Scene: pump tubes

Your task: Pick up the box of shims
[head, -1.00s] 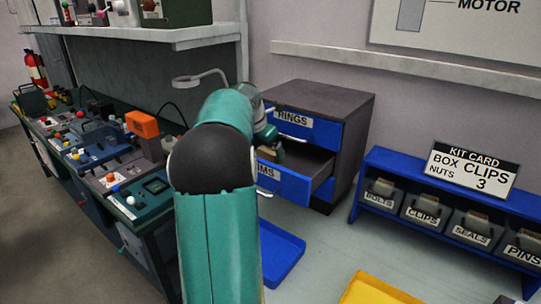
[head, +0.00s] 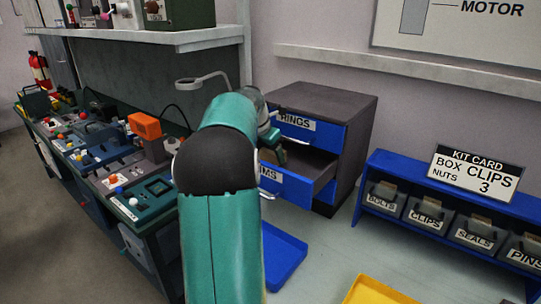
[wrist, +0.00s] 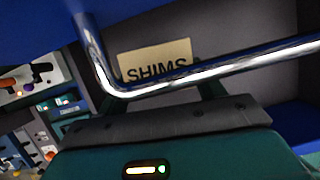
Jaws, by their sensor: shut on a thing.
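The box of shims (wrist: 157,62) is a tan block marked "SHIMS" in the wrist view, partly covered by a shiny drawer handle. My gripper (wrist: 172,94) is shut on it, though the contact itself is largely hidden. In the head view my gripper (head: 278,150) is at the open blue drawer (head: 290,189), whose label is partly covered by my arm.
The blue "RINGS" drawer (head: 325,133) is just above my gripper, and its metal handle (wrist: 215,68) crosses close in front of the wrist camera. A cluttered bench (head: 125,235) stands left. Blue (head: 284,258) and yellow (head: 372,292) trays lie below.

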